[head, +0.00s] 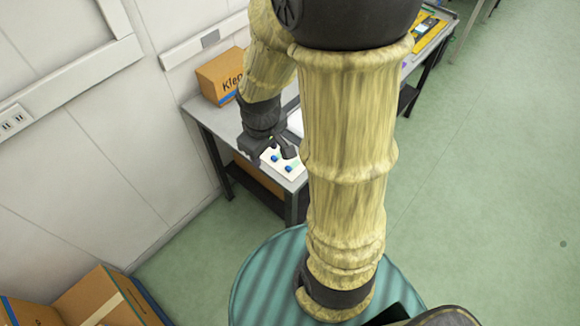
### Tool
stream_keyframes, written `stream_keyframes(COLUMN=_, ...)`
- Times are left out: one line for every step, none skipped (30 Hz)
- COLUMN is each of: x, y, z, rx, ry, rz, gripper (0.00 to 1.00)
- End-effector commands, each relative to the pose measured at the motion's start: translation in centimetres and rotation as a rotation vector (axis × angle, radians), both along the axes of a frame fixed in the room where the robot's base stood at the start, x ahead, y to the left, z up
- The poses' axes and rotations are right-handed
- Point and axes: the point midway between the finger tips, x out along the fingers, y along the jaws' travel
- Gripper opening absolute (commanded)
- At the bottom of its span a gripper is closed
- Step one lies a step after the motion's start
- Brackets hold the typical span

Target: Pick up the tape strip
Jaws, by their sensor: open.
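My gripper (272,153) is dark grey and open, low over the near end of a grey table (222,127). Under and just beside it lies a white board or sheet (297,175) with two small blue-topped items (289,168), probably ink bottles. I cannot make out the tape strip for certain; the gripper and my arm hide part of this area. Nothing shows held between the fingers.
A cardboard box (220,76) stands at the table's back by the wall. A yellow tray (428,35) with dark items lies at the far end. More cardboard boxes (100,298) stand at lower left. The green floor (490,200) on the right is clear.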

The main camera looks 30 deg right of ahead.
Motion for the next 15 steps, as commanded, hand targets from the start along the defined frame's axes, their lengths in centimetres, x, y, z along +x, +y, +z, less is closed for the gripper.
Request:
stream_keyframes(x=1.0, y=-0.9, z=-0.6, rx=-0.021, ry=0.035, rz=0.107, gripper=0.45)
stream_keyframes(x=1.5, y=-1.4, z=-1.0, rx=-0.033, ry=0.054, rz=0.183, gripper=0.45)
stream_keyframes(x=2.2, y=-2.0, z=-1.6, rx=-0.046, ry=0.079, rz=0.285, gripper=0.45)
stream_keyframes(x=2.8, y=-2.6, z=-2.0, rx=-0.054, ry=0.095, rz=0.360, gripper=0.45)
stream_keyframes(x=3.3, y=-3.1, z=-2.5, rx=-0.060, ry=0.111, rz=0.435, gripper=0.45)
stream_keyframes(x=3.9, y=-3.8, z=-3.1, rx=-0.066, ry=0.131, rz=0.537, gripper=0.45)
stream_keyframes(x=4.5, y=-4.3, z=-3.6, rx=-0.068, ry=0.143, rz=0.612, gripper=0.45)
stream_keyframes(x=5.0, y=-4.8, z=-4.1, rx=-0.070, ry=0.154, rz=0.686, gripper=0.45)
stream_keyframes(x=5.6, y=-5.6, z=-4.8, rx=-0.071, ry=0.166, rz=0.783, gripper=0.45)
stream_keyframes(x=6.1, y=-6.1, z=-5.3, rx=-0.069, ry=0.174, rz=0.857, gripper=0.45)
stream_keyframes(x=6.6, y=-6.7, z=-5.8, rx=-0.068, ry=0.177, rz=0.930, gripper=0.45)
stream_keyframes(x=7.2, y=-7.5, z=-6.5, rx=-0.066, ry=0.181, rz=1.024, gripper=0.45)
stream_keyframes(x=7.6, y=-8.0, z=-7.0, rx=-0.064, ry=0.183, rz=1.093, gripper=0.45)
stream_keyframes(x=8.0, y=-8.6, z=-7.4, rx=-0.063, ry=0.181, rz=1.159, gripper=0.45)
stream_keyframes(x=8.5, y=-9.3, z=-8.0, rx=-0.062, ry=0.177, rz=1.240, gripper=0.45)
